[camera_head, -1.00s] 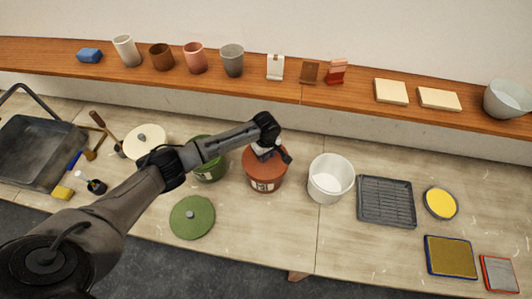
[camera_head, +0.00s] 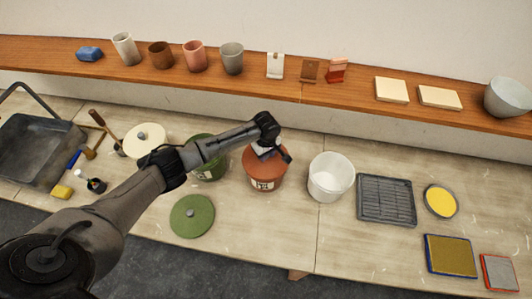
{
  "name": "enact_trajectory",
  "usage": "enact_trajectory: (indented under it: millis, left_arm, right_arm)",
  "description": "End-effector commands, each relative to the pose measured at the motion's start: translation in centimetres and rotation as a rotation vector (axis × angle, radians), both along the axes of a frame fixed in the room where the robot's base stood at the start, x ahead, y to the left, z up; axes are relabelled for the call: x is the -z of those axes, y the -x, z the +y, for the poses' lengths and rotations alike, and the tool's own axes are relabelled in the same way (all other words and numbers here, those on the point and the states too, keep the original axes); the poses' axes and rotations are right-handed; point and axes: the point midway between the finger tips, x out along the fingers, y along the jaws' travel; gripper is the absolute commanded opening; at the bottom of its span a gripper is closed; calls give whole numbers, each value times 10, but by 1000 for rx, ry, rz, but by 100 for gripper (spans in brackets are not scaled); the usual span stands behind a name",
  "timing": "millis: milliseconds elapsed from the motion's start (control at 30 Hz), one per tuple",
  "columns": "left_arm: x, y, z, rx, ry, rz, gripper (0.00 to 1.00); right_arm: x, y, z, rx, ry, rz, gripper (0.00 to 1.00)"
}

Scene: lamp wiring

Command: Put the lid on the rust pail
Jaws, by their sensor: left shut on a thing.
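The rust pail (camera_head: 264,184) stands on the bench in the middle of the view, with a pale label on its front. A rust-coloured lid (camera_head: 262,165) sits at its top, level as far as I can see; whether it is fully seated I cannot tell. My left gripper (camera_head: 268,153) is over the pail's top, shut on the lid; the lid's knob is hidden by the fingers. My right gripper is not in view.
A green pail (camera_head: 207,171) stands left, partly behind my arm. A green lid (camera_head: 192,216) and a cream lid (camera_head: 144,139) lie on the bench. An open white pail (camera_head: 331,178) and a grey tray (camera_head: 386,201) are to the right. A shelf (camera_head: 300,90) runs behind.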

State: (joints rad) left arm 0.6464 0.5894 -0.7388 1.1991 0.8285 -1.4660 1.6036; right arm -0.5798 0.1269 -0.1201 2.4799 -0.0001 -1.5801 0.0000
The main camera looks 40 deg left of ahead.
Motion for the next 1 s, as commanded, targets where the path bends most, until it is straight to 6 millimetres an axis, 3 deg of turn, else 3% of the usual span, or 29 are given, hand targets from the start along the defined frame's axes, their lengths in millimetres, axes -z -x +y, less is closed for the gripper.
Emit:
enact_trajectory:
  millis: [467,500,767,1000]
  left_arm:
    - [9,0,0,0,0,0,6]
    - [9,0,0,0,0,0,34]
    - [9,0,0,0,0,0,59]
    - [8,0,0,0,0,1,60]
  right_arm:
    - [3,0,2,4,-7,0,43]
    - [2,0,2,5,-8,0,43]
    - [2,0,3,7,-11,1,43]
    - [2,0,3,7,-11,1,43]
